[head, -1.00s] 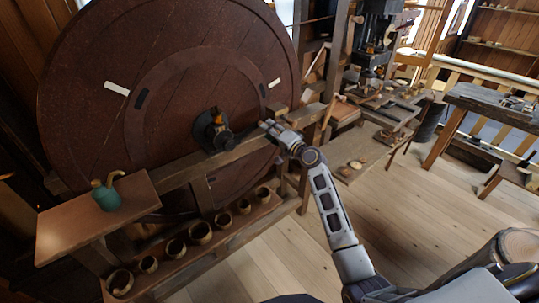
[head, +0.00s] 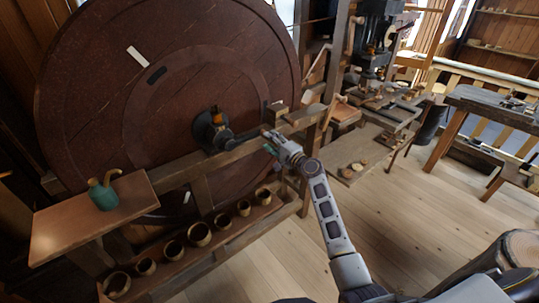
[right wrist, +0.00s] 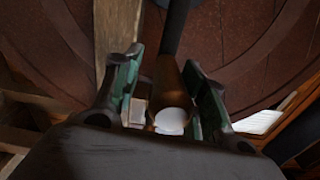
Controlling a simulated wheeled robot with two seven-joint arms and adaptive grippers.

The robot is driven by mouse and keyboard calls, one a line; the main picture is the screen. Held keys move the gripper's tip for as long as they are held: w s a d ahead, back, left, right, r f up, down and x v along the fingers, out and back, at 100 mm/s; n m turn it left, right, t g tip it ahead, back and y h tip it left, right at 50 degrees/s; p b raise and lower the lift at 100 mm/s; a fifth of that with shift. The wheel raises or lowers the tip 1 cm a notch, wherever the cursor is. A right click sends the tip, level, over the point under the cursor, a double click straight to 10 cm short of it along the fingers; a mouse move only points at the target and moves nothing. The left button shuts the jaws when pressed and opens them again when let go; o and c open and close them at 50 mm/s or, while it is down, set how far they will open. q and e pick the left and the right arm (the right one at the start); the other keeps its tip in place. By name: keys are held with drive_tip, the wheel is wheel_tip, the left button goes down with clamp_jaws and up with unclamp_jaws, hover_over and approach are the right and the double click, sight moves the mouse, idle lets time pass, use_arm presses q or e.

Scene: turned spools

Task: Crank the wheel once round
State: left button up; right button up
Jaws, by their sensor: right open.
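The large dark-red wooden wheel (head: 90,110) fills the left of the head view, with white marks (head: 136,55) on its face. A dark crank arm (head: 243,137) runs right from the dark hub (head: 208,135). My right gripper (head: 269,142) is at the crank's outer end. In the right wrist view a brown wooden handle (right wrist: 170,95) with a pale end stands between the green-padded fingers of that gripper (right wrist: 160,100). The fingers are open, one on each side of the handle; gaps show beside it. The dark crank arm (right wrist: 174,30) is beyond it. My left gripper is out of view.
A wooden beam (head: 180,175) crosses in front of the wheel. A green oil can (head: 103,196) stands on a shelf (head: 60,225) at left. Several wooden rings (head: 173,249) sit in a trough below. Benches are at right; the floor (head: 400,240) between is clear.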

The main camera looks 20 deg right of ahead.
drive_tip(key=f+m, duration=0.1)
drive_tip(key=f, duration=0.1)
drive_tip(key=f+m, duration=0.1)
drive_tip(key=a+f+m+b, duration=0.1)
drive_tip(key=f+m, duration=0.1)
drive_tip(key=shift+s+f, duration=0.3)
drive_tip(key=shift+f, duration=0.05)
drive_tip(key=shift+w+r, duration=0.15)
drive_tip(key=shift+r, duration=0.25)
drive_tip(key=shift+d+r, duration=0.15)
drive_tip(key=shift+r, duration=0.15)
drive_tip(key=shift+d+f, duration=0.1)
drive_tip(key=p+v, duration=0.1)
drive_tip(key=v, duration=1)
drive_tip(key=shift+a+f, duration=0.25)
drive_tip(key=shift+a, duration=0.05)
idle(0.5)
